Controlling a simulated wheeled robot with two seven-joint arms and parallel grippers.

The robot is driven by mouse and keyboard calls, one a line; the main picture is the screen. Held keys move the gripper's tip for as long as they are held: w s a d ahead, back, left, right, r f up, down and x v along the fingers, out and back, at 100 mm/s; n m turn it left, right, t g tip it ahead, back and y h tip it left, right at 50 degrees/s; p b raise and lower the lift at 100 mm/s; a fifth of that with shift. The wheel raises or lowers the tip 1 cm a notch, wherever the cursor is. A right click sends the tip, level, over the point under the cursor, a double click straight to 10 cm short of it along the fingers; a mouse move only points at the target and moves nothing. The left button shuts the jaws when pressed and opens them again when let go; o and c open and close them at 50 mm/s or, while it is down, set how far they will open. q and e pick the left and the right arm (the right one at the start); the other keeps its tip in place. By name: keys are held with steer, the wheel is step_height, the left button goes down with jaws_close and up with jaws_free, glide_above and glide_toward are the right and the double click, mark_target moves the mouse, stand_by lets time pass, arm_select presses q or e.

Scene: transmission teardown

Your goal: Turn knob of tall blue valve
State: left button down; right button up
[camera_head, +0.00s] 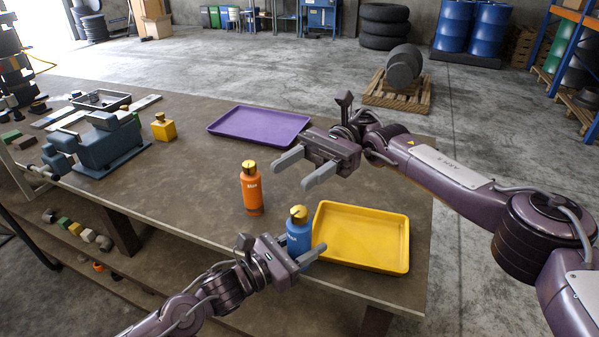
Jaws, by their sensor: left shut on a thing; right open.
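The tall blue valve (298,239) stands upright near the table's front edge, a blue cylinder with a brass knob (299,214) on top. My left gripper (305,255) comes in from the lower left and is shut on the blue valve's body, below the knob. One finger shows in front of the body; the other is mostly hidden. My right gripper (303,171) is open and empty above the table, up and slightly right of the blue valve. It touches nothing that I can see.
An orange valve (252,190) with a brass knob stands just left of the blue one. A yellow tray (404,249) lies close on the right, a purple tray (230,131) farther back. A small yellow valve (164,127) and a grey vise-like machine (112,148) are at left. Mid-table is clear.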

mark_target(306, 219)
steer(key=shift+s+a+f, duration=0.1)
steer(key=shift+a, duration=0.1)
steer(key=s+a+r+m+y, duration=0.1)
steer(key=s+a+m+y, duration=0.3)
steer(key=m+y, duration=0.55)
steer(key=s+d+f+n+t+h, duration=0.25)
steer(key=d+f+n+t, duration=0.35)
steer(key=n+t, duration=0.75)
steer(key=s+d+f+n+t+h, duration=0.1)
steer(key=d+f+n+t+h, duration=0.5)
steer(key=n+t, duration=0.7)
steer(key=shift+n+g+y, duration=0.3)
steer(key=shift+g+y, duration=0.05)
steer(key=shift+y, duration=0.55)
steer(key=x, duration=0.7)
steer(key=r+x, duration=0.1)
steer(key=x, duration=0.2)
steer(key=shift+w+r, duration=0.1)
steer(key=shift+w, duration=0.5)
